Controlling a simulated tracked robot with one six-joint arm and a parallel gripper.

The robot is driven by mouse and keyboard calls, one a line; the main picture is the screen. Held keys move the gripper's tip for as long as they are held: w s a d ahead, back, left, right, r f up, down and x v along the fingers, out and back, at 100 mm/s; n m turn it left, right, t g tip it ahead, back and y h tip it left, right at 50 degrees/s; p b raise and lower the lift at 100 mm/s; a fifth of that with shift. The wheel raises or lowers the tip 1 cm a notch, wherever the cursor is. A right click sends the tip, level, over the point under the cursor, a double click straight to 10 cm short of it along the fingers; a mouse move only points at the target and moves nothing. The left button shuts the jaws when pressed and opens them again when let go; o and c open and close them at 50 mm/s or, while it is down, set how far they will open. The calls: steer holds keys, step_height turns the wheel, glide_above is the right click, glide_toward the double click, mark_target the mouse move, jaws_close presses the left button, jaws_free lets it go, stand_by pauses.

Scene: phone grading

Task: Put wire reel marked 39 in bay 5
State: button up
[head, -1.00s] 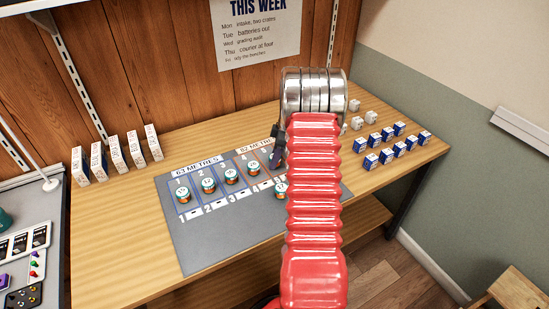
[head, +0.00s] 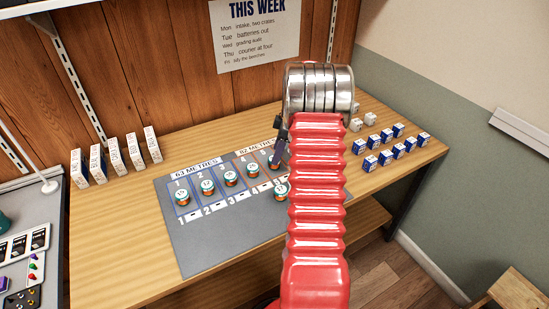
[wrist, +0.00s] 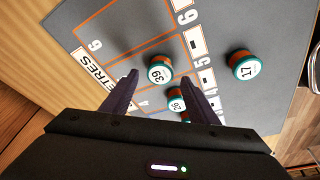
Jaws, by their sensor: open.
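The wire reel marked 39 (wrist: 160,73), with a white top and orange and green sides, is in bay 5 of the grey mat (head: 225,235). My gripper (wrist: 160,77) is open, with one dark finger on each side of this reel. I cannot tell whether the fingers touch it. The bay 5 label (wrist: 205,80) shows to the right of the reel in the wrist view.
A reel marked 17 (wrist: 242,65) lies outside the bays, beside bay 5's label. Another reel (wrist: 177,103) is in bay 4, close to my right finger. Bays 1 to 3 hold reels. Bay 6 looks empty. Small blue-and-white boxes (head: 385,136) stand at right, upright boxes (head: 116,155) at left.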

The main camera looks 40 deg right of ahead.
steer(key=v, duration=0.7)
steer(key=shift+r, duration=0.2)
stand_by(0.4)
steer(key=s+a+r+m, duration=0.1)
steer(key=a+r, duration=0.4)
steer(key=a, duration=0.3)
steer(key=a+r+m+h, duration=0.1)
steer(key=a+r, duration=0.4)
steer(key=a, duration=0.4)
steer(key=s+a+r+m, duration=0.1)
steer(key=a+r, duration=0.4)
steer(key=a, duration=0.3)
steer(key=s+a+m+t, duration=0.3)
steer(key=s+a+m, duration=0.1)
steer(key=s+a, duration=1.3)
steer(key=a, duration=0.2)
steer(key=shift+s+a+f+m+h, duration=0.2)
steer(key=shift+s+a+m+h, duration=0.1)
steer(key=shift+s+m+h, duration=0.1)
